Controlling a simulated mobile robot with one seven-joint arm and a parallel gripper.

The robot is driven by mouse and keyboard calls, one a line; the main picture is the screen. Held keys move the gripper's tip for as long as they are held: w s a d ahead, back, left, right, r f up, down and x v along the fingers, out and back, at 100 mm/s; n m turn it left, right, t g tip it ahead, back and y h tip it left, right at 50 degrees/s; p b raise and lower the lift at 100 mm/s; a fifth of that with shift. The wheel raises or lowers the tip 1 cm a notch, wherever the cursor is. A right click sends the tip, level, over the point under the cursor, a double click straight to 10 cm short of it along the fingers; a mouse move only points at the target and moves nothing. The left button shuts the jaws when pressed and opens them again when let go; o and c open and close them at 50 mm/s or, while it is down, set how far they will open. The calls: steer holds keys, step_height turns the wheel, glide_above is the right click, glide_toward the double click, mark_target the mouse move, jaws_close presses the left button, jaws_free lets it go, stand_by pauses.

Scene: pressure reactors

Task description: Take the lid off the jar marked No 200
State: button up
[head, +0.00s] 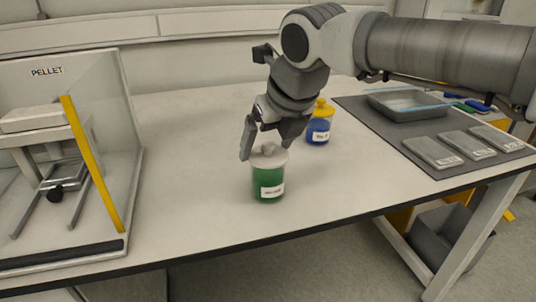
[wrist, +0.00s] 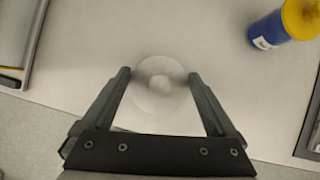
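A green jar (head: 268,180) with a pale grey knobbed lid (head: 268,155) stands upright on the bench. Its white label is too small to read with certainty. In the wrist view the round pale lid (wrist: 160,105) lies between the fingers. My gripper (head: 267,143) is open above the jar, its fingers on either side of the lid's knob. In the wrist view the gripper (wrist: 159,75) shows gaps between both fingers and the knob. A blue jar (head: 318,130) with a yellow lid (head: 323,108) stands behind and to the right; its label is not clearly legible.
A clear-walled station marked PELLET (head: 47,71) with a yellow bar stands at the left. A dark mat (head: 385,125) at the right bears a grey tray (head: 405,113) and several flat grey plates (head: 432,151). The bench top around the green jar is clear.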

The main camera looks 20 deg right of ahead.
steer(key=shift+c, duration=0.9)
